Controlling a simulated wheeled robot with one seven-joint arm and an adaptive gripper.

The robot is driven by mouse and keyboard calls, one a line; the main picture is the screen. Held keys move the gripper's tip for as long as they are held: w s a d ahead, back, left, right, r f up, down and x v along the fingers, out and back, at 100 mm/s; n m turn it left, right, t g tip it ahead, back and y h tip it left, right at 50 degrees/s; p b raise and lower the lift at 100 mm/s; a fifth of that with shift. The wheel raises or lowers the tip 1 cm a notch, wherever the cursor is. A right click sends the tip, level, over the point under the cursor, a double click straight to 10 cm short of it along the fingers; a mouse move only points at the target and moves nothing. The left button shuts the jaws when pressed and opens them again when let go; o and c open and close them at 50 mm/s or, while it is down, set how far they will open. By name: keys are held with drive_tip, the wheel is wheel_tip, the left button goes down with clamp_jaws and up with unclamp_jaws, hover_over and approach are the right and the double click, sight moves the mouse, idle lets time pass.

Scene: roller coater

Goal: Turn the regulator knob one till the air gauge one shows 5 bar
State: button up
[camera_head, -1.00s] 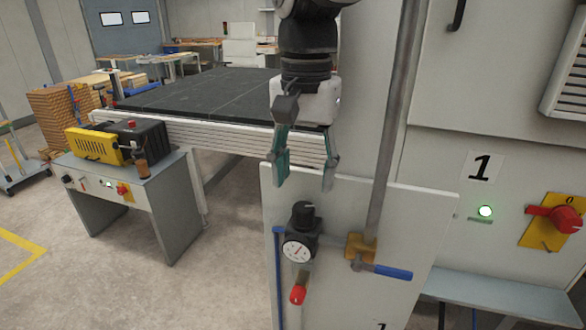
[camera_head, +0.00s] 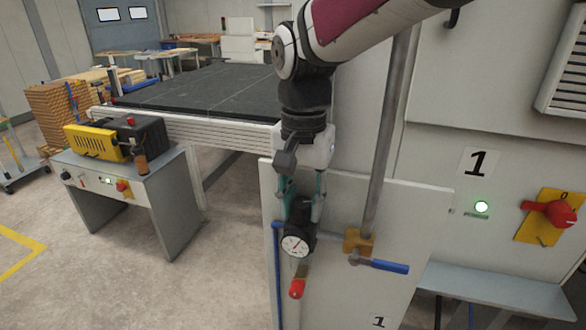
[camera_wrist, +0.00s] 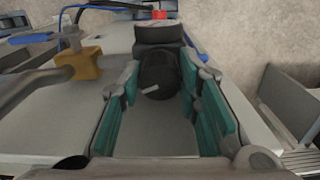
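The black regulator knob (camera_head: 303,206) tops the regulator on the white panel. In the wrist view the knob (camera_wrist: 158,72) lies between the far ends of the teal finger pads. The round white air gauge (camera_head: 295,246) is on the regulator's front; its needle is too small to read. My gripper (camera_head: 302,205) points down at the knob, with one finger on each side. In the wrist view my gripper (camera_wrist: 160,90) is open, and gaps show between the pads and the knob.
A valve with a blue handle (camera_head: 385,266) and a brass-coloured block (camera_head: 358,241) sit right of the regulator beside a vertical grey pipe (camera_head: 390,140). A red-tipped part (camera_head: 297,289) hangs below. A red rotary switch (camera_head: 550,213) is at far right.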

drive_tip(key=shift+c, duration=0.6)
drive_tip(key=shift+n, duration=0.3)
drive_tip(key=shift+n+p, duration=0.5)
drive_tip(key=shift+n, duration=0.4)
drive_tip(key=shift+n+p, duration=0.5)
drive_tip(key=shift+n, duration=1.5)
drive_tip(key=o, duration=1.1)
drive_tip(key=shift+o, duration=0.2)
